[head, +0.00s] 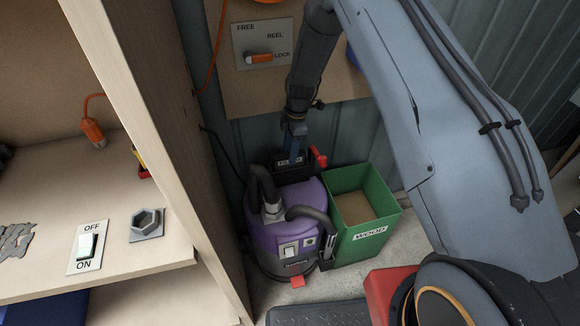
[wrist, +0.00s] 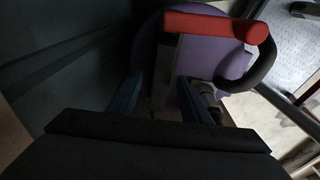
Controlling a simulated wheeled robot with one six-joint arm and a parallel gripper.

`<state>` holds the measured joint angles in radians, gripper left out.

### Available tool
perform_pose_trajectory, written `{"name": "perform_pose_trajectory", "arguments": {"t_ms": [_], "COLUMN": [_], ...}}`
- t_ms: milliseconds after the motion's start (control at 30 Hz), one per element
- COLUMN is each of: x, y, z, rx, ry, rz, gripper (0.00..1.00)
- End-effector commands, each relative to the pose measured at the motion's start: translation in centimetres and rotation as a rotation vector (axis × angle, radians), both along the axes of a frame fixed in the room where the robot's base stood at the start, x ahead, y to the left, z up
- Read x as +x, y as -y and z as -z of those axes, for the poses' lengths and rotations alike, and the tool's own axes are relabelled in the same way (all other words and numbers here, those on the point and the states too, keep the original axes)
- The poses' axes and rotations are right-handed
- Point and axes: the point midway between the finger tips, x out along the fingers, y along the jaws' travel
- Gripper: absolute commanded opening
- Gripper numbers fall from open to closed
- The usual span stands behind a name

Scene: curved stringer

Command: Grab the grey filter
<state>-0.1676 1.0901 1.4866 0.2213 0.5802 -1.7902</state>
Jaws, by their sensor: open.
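A dark box with a partly covered white label (head: 290,160) stands behind the purple vacuum (head: 290,215) in the head view; I take it to hold the filter. My gripper (head: 293,150) reaches down to it from above. In the wrist view, the two blue fingers of my gripper (wrist: 160,84) stand apart. A dark grey upright piece (wrist: 167,62), likely the grey filter, shows between and beyond the fingertips. The picture is dark there, and I cannot tell whether either finger touches it.
A red handle (head: 318,157) sits right beside my gripper; it is also close in the wrist view (wrist: 220,28). A green WOOD bin (head: 362,222) stands right of the vacuum. A wooden shelf panel (head: 180,140) closes off the left, and a wall board (head: 262,45) is behind.

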Motion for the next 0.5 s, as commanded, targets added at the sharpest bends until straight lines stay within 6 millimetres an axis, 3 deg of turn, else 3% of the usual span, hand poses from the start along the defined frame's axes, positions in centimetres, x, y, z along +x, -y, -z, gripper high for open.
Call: {"name": "perform_pose_trajectory", "arguments": {"t_ms": [233,500], "x": [-0.4,-0.3], "y": [-0.4,-0.5], "z": [2.8,3.4], "rx": [0.0,0.0], "ry": [-0.001,0.0], "rz": [0.001,0.001], "gripper": [0.44,0.44]}}
